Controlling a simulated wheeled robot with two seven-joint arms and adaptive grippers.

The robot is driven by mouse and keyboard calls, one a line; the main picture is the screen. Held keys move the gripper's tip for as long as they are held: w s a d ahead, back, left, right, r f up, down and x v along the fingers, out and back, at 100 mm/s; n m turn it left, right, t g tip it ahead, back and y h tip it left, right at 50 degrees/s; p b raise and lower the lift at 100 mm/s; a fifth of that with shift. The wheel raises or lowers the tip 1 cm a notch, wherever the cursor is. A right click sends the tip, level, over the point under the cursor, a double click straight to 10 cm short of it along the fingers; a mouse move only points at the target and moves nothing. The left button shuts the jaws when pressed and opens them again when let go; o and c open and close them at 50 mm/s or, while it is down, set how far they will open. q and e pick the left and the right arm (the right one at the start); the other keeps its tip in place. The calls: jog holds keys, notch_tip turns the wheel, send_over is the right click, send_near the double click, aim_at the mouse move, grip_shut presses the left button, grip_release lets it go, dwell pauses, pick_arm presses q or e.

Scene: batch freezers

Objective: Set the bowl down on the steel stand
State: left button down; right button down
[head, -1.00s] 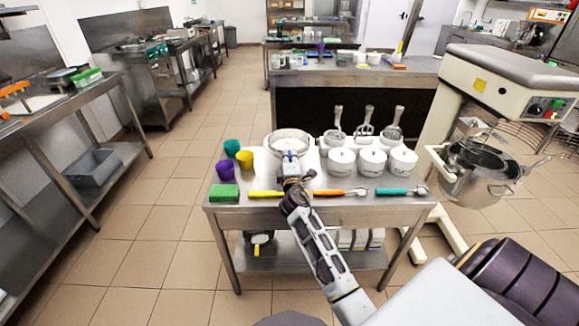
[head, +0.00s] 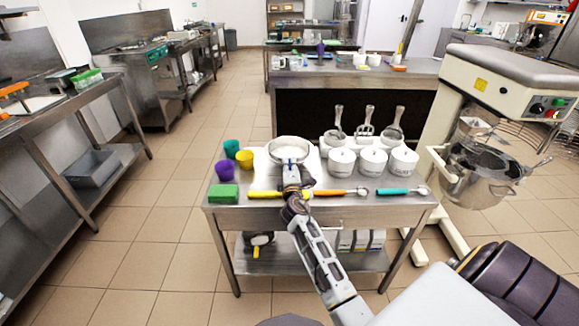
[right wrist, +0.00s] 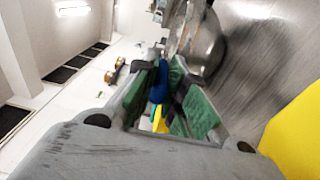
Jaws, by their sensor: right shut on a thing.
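The round steel bowl (head: 290,144) with pale contents is over the back middle of the steel stand (head: 330,212), a table with a lower shelf. I cannot tell whether the bowl touches the top. My right gripper (head: 291,164) is at the bowl's near side, shut on a blue part there. In the right wrist view the blue part (right wrist: 159,84) sits between the green finger pads, and a blurred steel curve (right wrist: 203,48), probably the bowl, shows just beyond. The bowl's underside is hidden in the head view. My left gripper is not in view.
Teal (head: 231,147), yellow (head: 245,159) and purple (head: 224,170) cups stand left of the bowl. A green block (head: 223,193) and several scoops lie along the front. White tubs (head: 373,162) stand right of the bowl. A large mixer (head: 500,80) stands at the right.

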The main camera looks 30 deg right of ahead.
jog(key=c, duration=1.5)
grip_release()
jog(key=shift+r, duration=0.15)
